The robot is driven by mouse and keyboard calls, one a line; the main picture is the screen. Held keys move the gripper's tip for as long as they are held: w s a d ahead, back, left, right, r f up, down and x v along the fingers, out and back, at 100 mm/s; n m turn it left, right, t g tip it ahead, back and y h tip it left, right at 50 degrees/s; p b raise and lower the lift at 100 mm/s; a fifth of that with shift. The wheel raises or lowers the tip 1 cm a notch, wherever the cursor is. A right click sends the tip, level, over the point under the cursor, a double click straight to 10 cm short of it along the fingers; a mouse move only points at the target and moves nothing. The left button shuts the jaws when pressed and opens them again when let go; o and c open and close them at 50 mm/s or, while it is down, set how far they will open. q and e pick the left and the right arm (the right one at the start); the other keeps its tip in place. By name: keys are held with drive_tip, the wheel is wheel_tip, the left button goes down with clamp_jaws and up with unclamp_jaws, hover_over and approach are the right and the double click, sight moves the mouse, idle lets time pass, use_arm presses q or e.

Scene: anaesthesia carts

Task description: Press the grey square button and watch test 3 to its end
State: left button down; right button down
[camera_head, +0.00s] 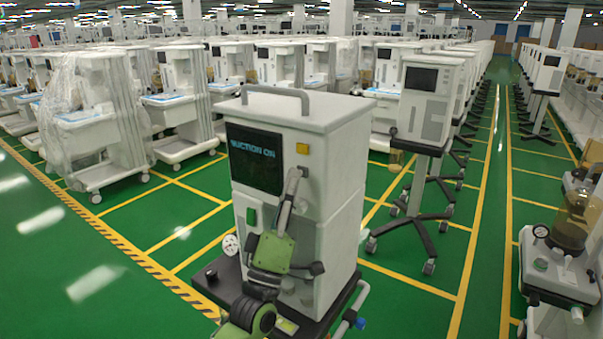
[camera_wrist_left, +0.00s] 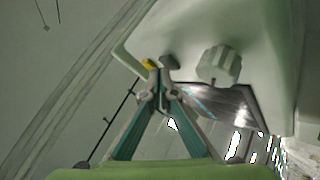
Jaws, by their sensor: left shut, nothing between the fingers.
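The white cart (camera_head: 340,160) stands close in front of me. Its dark screen (camera_head: 254,158) reads "SUCTION ON", with the first letters partly unclear. I cannot make out a grey square button; my left gripper (camera_head: 295,174) covers part of the front. This gripper is shut and empty, pointing up, its tips just below the yellow button. In the left wrist view the tips (camera_wrist_left: 160,72) are near the yellow button (camera_wrist_left: 149,64). My right gripper is not in view.
A pale knob (camera_wrist_left: 218,65) sticks out from the front near the tips in the left wrist view. A round gauge (camera_head: 230,245) is at the cart's left side. Another cart on a wheeled stand (camera_head: 424,100) is behind right. Green floor at left is clear.

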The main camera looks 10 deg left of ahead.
use_arm(q)
drive_tip(key=shift+w+d, duration=0.15)
drive_tip(key=shift+w, duration=0.25)
idle(0.5)
drive_tip(key=shift+s, duration=0.15)
drive_tip(key=shift+s+a, duration=0.3)
drive_tip(key=shift+s, duration=0.4)
drive_tip(key=s, duration=0.1)
drive_tip(key=s+a+p, duration=0.1)
drive_tip(key=s, duration=0.2)
drive_tip(key=shift+s+a, duration=0.35)
idle(0.7)
